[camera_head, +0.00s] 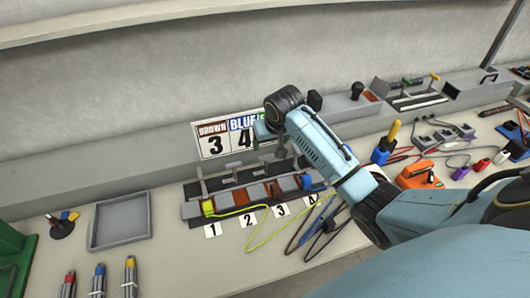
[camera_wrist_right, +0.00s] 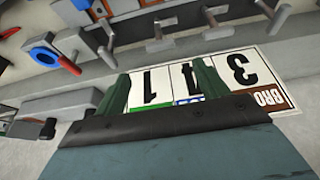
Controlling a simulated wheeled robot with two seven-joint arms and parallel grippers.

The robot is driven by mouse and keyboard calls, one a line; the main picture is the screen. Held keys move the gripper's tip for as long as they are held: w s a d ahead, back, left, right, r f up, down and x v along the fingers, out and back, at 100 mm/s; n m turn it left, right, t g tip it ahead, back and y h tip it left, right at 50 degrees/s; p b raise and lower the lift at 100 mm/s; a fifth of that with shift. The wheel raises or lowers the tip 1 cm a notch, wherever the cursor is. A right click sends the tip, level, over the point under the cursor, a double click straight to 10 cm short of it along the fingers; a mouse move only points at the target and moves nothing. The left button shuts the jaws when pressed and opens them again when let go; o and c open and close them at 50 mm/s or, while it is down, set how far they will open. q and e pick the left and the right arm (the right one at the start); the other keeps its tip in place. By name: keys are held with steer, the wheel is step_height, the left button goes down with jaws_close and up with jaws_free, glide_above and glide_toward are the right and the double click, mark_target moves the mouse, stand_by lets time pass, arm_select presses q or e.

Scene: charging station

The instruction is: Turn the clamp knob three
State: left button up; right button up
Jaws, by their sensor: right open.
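A clamp rack (camera_head: 228,207) stands on the bench with a row of T-shaped clamp knobs behind floor labels 1 to 4. The third clamp knob (camera_head: 266,159) appears above label 3 (camera_head: 281,210), just below my right gripper. My right gripper (camera_head: 264,131) hangs above the back of the rack, in front of the number sign. In the right wrist view its two green fingers (camera_wrist_right: 160,88) are apart with nothing between them but the sign behind. Grey T-handles (camera_wrist_right: 160,42) show beyond the fingers; which one is knob three I cannot tell there. My left gripper is not in view.
The sign (camera_head: 213,141) with BROWN 3 and BLUE 4 leans at the wall, partly hidden by my arm. Yellow and dark cables (camera_head: 262,238) lie before the rack. A grey tray (camera_head: 122,219) sits left; an orange tool (camera_head: 419,174) and clutter sit right.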

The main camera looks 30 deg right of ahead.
glide_above(266, 156)
steer(key=s, duration=0.3)
step_height(266, 156, down, 5)
steer(key=x, duration=0.1)
steer(key=b+x, duration=0.1)
steer(key=x, duration=0.1)
steer(key=shift+w+a+f, duration=0.3)
steer(key=shift+w, duration=0.05)
steer(key=shift+w+f, duration=0.2)
steer(key=shift+f, duration=0.25)
steer(key=shift+c, duration=0.3)
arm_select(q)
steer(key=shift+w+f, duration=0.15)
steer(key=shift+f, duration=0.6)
arm_select(e)
steer(key=c, duration=0.9)
